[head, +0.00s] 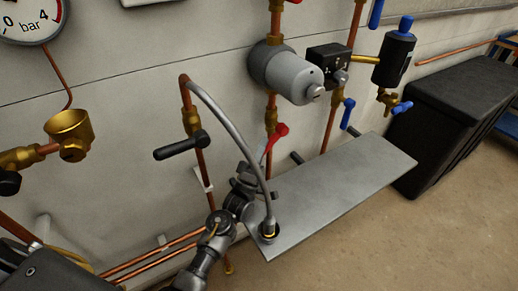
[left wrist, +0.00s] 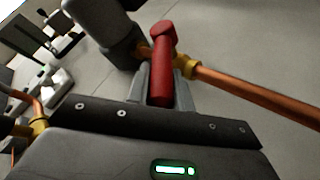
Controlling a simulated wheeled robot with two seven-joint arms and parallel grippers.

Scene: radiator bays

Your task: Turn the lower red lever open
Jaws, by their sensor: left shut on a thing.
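The lower red lever (head: 277,132) is on the vertical copper pipe under the grey cylindrical pump, on a brass valve body. My left gripper (head: 262,163) reaches up to it from below, partly hidden behind a grey hose. In the left wrist view the red lever (left wrist: 162,72) lies between the two grey fingers of my left gripper (left wrist: 160,92), which are shut on it. The lever stands at an angle to the copper pipe (left wrist: 245,95) there. My right gripper does not show.
The grey hose (head: 230,113) arches in front of my left gripper to a fitting on a grey metal shelf (head: 335,185). A black-handled valve (head: 180,146) is to the left. Blue levers (head: 347,113) and a black bin (head: 455,115) are to the right.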

